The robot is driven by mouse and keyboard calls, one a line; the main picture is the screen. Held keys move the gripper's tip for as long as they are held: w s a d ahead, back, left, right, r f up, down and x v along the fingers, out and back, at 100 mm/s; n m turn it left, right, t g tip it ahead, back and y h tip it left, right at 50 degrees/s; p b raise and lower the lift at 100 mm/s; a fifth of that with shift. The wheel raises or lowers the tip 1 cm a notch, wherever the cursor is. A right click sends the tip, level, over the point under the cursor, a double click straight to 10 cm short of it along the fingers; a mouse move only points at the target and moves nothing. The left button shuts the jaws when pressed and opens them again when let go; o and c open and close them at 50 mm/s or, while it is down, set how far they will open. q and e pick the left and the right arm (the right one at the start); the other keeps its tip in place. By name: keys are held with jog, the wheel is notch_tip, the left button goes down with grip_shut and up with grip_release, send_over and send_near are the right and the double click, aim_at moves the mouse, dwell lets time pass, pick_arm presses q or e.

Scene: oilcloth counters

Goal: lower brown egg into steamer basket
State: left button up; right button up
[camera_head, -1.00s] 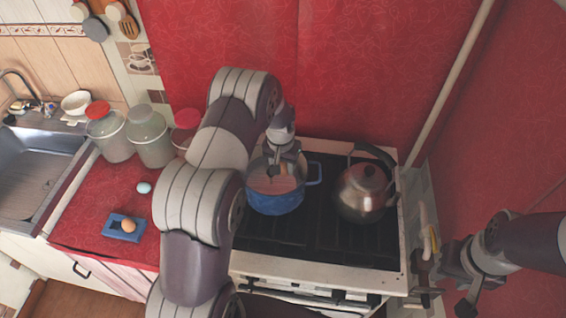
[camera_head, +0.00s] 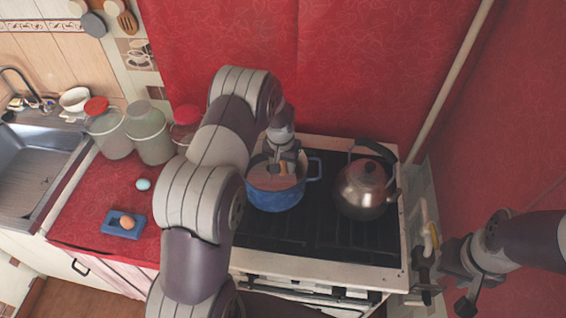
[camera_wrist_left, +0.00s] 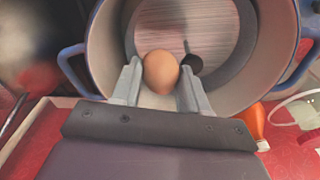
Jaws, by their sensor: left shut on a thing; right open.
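My left gripper (camera_head: 283,165) reaches down into the mouth of the blue pot (camera_head: 275,199) on the stove. In the left wrist view its fingers are shut on a brown egg (camera_wrist_left: 160,71). Below the egg is the pot's inside, with a round, pinkish-grey, striped surface (camera_wrist_left: 190,25) that may be the steamer basket. A small dark round spot lies right of the egg; I cannot tell if it is shadow or a hole. The gap under the egg is unclear. My right gripper (camera_head: 428,272) is open, beside the stove's right edge.
A steel kettle (camera_head: 364,190) stands right of the pot. On the red counter (camera_head: 80,215) are another brown egg (camera_head: 127,222) on a blue holder (camera_head: 112,229), a pale blue egg (camera_head: 143,184) and jars (camera_head: 150,137). The stove's front right is clear.

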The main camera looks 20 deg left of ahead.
pick_arm(q)
jog(key=o, duration=0.8)
jog(key=shift+c, duration=0.2)
jog(key=shift+r, duration=0.1)
jog(key=shift+r, duration=0.25)
notch_tip(320, 180, up, 12)
jog(key=s+b, duration=0.1)
jog(key=b, duration=0.2)
jog(key=shift+s+b, duration=0.25)
jog(key=shift+b, duration=0.05)
jog(key=s+d+f+b, duration=0.1)
jog(key=s+d, duration=0.2)
jog(key=s, duration=0.7)
jog(key=s+d+f+b, duration=0.1)
jog(key=s+d, duration=0.3)
jog(key=s, duration=0.7)
jog(key=shift+f+m, duration=0.4)
jog(key=shift+f, duration=0.3)
